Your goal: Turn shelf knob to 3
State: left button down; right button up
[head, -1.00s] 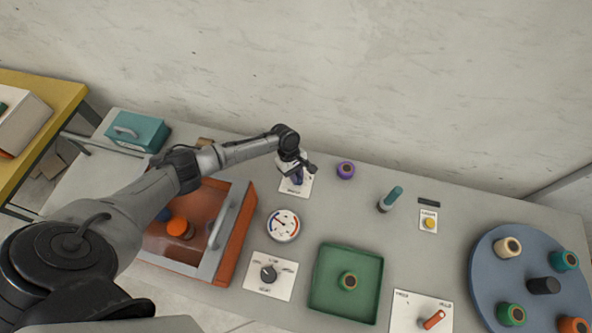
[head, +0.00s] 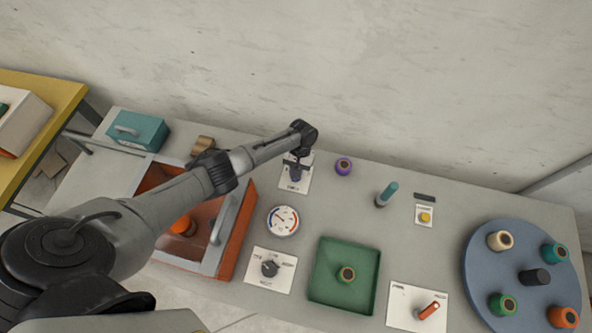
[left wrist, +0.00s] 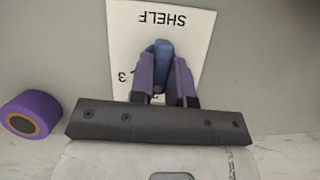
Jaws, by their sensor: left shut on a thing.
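The shelf knob (left wrist: 160,53) is blue and sits on a white card (left wrist: 196,22) marked SHELF, which reads upside down in the left wrist view. A printed 3 shows at the card's left side. My left gripper (left wrist: 163,84) has its two purple fingers on either side of the knob and is shut on it. In the head view the left gripper (head: 296,170) is over the card (head: 294,186) near the back of the table, and it largely hides the knob. The pointer's exact setting cannot be read. My right gripper is not in view.
A purple spool (head: 343,166) stands close to the right of the card. A round gauge (head: 283,221), a black dial (head: 270,268) and a green tray (head: 318,286) are nearer the front. An orange open box (head: 243,232) lies under my left arm. The wall is close behind.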

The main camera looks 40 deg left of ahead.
pick_arm(q)
jog(key=m+y, duration=0.1)
jog(key=m, duration=0.1)
jog(key=m+y+p, duration=0.1)
jog(key=m, duration=0.2)
jog(key=shift+d+r+m, duration=0.15)
jog(key=shift+d+m, duration=0.05)
jog(key=shift+m, duration=0.1)
jog(key=m+y, duration=0.1)
jog(key=m, duration=0.1)
jog(key=m+p, duration=0.1)
jog(key=m, duration=0.1)
jog(key=shift+d+m+y, duration=0.1)
jog(key=shift+m+y, duration=0.3)
jog(key=shift+m+p, duration=0.3)
jog(key=shift+p, duration=0.05)
jog(key=shift+t, duration=0.3)
jog(key=c, duration=1.1)
grip_release()
jog(key=shift+y, duration=0.3)
